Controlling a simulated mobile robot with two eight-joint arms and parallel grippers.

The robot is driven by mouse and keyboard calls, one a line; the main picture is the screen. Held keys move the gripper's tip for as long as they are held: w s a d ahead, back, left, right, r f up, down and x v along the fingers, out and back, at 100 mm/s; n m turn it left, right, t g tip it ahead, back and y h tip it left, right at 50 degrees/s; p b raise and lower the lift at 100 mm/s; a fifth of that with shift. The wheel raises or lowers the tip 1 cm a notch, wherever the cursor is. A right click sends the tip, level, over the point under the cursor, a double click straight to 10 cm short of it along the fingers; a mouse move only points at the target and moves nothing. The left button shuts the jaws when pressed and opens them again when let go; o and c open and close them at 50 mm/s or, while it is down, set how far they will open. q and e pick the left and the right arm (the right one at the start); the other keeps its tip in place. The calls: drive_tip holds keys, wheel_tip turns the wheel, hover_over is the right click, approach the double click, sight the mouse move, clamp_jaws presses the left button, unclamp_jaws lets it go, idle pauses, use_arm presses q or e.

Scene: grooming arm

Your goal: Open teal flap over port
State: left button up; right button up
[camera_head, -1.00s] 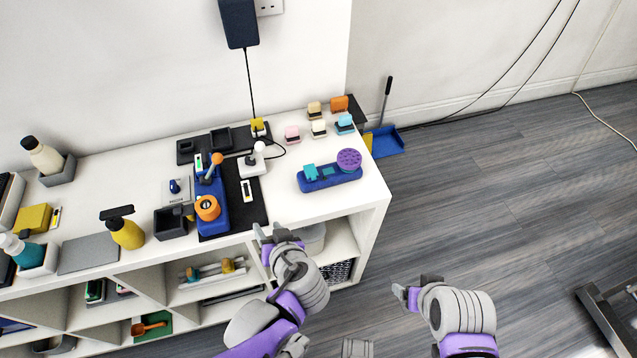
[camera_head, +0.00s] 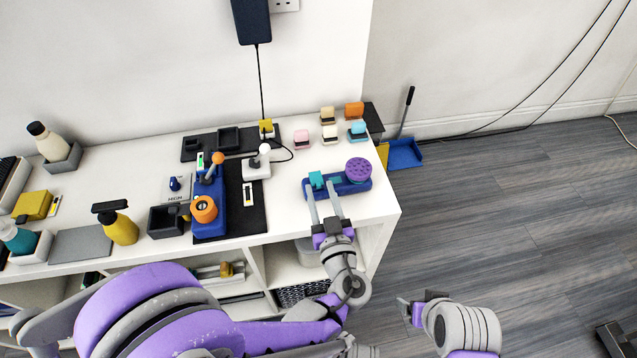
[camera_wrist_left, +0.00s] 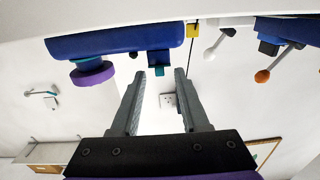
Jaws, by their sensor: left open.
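The dark blue base (camera_head: 352,187) lies near the right end of the white table. On its left end is a small teal flap (camera_head: 316,179), raised above the base; the port is not clearly visible. A purple knob (camera_head: 358,169) is on its right end. My left gripper (camera_head: 319,188) is open, its two fingers reaching from the table's front edge to the teal flap. In the left wrist view the teal flap (camera_wrist_left: 156,68) shows between or just beyond the fingertips; contact cannot be told. My right gripper (camera_head: 408,309) is low, off the table, its jaws unclear.
Several small colored blocks, including an orange one (camera_head: 354,110), sit behind. The tabletop right of the blue base is clear.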

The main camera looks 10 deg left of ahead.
sight(317, 184)
use_arm(q)
drive_tip(key=shift+x, duration=1.4)
clamp_jaws()
drive_tip(key=shift+r+p, duration=0.2)
drive_tip(key=shift+p, duration=0.15)
drive_tip(key=g+p, duration=0.1)
drive_tip(key=p, duration=0.1)
drive_tip(key=r+g+h+p, duration=0.1)
drive_tip(key=g+p, duration=0.1)
drive_tip(key=r+g+p, duration=0.1)
drive_tip(key=p, duration=0.2)
drive_tip(key=shift+w+a+g+h, duration=0.15)
drive_tip(key=shift+w+g+h, duration=0.15)
drive_tip(key=shift+w, duration=0.1)
drive_tip(key=shift+w+r+g+h+p, duration=0.1)
drive_tip(key=shift+w+g+h+p, duration=0.25)
drive_tip(key=shift+g+p, duration=0.7)
